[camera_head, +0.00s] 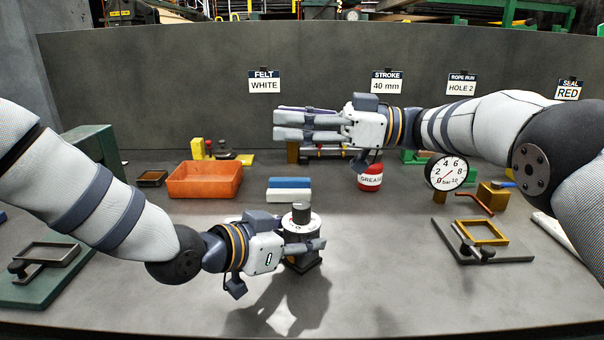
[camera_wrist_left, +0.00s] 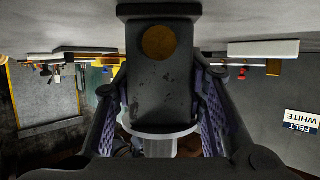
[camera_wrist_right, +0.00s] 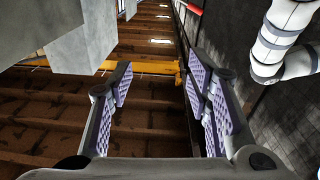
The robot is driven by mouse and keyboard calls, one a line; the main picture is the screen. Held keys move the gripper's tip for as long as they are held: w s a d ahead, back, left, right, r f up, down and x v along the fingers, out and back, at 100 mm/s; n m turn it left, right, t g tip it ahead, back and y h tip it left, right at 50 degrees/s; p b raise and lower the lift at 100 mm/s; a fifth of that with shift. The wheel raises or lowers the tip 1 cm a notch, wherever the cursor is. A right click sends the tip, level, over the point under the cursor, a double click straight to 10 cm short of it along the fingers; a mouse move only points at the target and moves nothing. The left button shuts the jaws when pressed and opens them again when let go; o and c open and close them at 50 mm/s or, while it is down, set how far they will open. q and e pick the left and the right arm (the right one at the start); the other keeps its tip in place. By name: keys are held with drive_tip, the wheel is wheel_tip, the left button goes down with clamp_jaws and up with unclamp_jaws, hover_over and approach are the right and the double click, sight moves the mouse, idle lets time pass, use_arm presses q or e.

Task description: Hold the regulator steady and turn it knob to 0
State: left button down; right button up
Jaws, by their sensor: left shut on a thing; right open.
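The regulator (camera_head: 302,222) is a dark body with a white dial ring and a dark knob (camera_head: 301,211) on top. It stands upright on the grey table, front centre. My left gripper (camera_head: 312,246) is shut on its body from the left. The left wrist view shows the dark regulator body (camera_wrist_left: 160,85) between the two fingers (camera_wrist_left: 160,110). The dial marks are too small to read, so I cannot tell the knob's setting. My right gripper (camera_head: 280,125) is open and empty, above and behind the regulator; its spread fingers also show in the right wrist view (camera_wrist_right: 157,80).
A round gauge (camera_head: 447,172) stands at the right. Behind the regulator are blue and white blocks (camera_head: 289,189), an orange tray (camera_head: 205,181) and a red grease can (camera_head: 370,178). A yellow frame fixture (camera_head: 483,232) lies at the right. The front table is clear.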

drive_tip(key=w+r+m+t+h, duration=0.2)
drive_tip(key=w+r+m+t, duration=0.4)
drive_tip(key=w+t, duration=0.35)
drive_tip(key=m+g+h, duration=0.6)
drive_tip(key=m+h, duration=0.4)
drive_tip(key=h, duration=0.6)
approach(301, 205)
drive_tip(key=x, duration=0.7)
drive_tip(key=shift+f, duration=0.35)
drive_tip(key=shift+w+f, duration=0.3)
drive_tip(key=shift+f, duration=0.3)
